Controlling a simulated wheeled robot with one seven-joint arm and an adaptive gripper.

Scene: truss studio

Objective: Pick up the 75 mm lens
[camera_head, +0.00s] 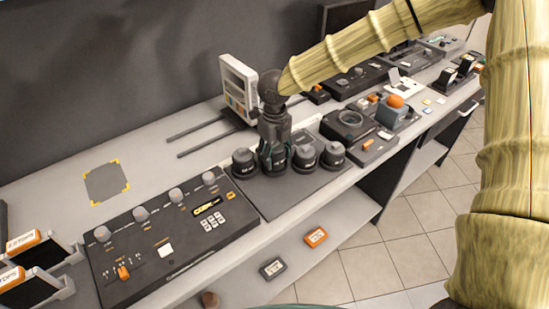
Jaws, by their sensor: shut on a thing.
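Several short black lenses with grey tops stand in a row on a dark grey mat (285,196) on the counter. One lens (244,163) is left of my gripper, and two more, a nearer one (304,156) and a far right one (333,154), are right of it. My gripper (274,155) points down into the row and is shut on the lens between them. The fingers and wrist hide most of that held lens. I cannot tell whether it is lifted off the mat. The lens markings are too small to read, so I cannot tell which is the 75 mm.
A dark control panel (170,232) with knobs lies to the left. A white-framed device (239,88) stands behind my gripper. A dark box (349,124) and a unit with an orange ball (395,102) are to the right. An orange-framed label (316,237) lies on the lower shelf.

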